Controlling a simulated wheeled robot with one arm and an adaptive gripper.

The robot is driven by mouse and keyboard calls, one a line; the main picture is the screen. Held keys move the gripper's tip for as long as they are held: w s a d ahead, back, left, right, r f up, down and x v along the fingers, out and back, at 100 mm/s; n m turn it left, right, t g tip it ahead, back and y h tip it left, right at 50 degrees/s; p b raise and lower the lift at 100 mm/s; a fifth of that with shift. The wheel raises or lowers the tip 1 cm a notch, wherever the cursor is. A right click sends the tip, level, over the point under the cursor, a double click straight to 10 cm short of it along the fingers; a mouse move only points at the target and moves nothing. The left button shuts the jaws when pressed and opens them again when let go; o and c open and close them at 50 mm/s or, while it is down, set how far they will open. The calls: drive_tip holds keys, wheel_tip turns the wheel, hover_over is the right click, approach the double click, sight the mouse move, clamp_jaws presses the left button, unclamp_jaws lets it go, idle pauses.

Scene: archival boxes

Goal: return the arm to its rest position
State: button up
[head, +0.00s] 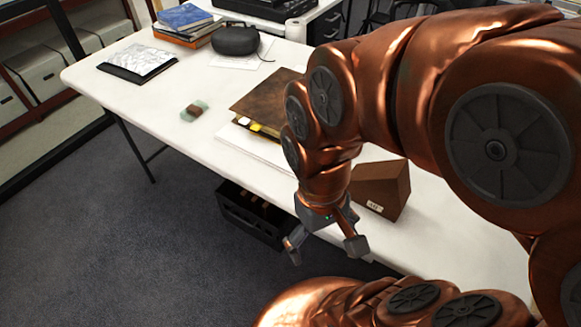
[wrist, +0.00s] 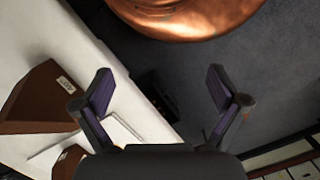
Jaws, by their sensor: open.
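My gripper (head: 325,249) hangs at the front edge of the white table in the head view, pointing down. Its two fingers are apart with nothing between them. The wrist view also shows my gripper (wrist: 160,92) with its fingers spread wide and empty. My copper arm reaches in from the right and covers much of the right part of the table in the head view.
The white table (head: 150,112) bears a brown box (head: 382,188) just right of my gripper, a brown folder (head: 262,103), a small greenish item (head: 194,110), a drawing pad (head: 138,62), books (head: 184,22) and a dark case (head: 235,39). A black crate (head: 240,213) stands on the floor below. Open carpet lies at left.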

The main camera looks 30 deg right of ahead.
wheel_tip(320, 180, up, 11)
drive_tip(key=p, duration=1)
drive_tip(key=shift+f, duration=0.2)
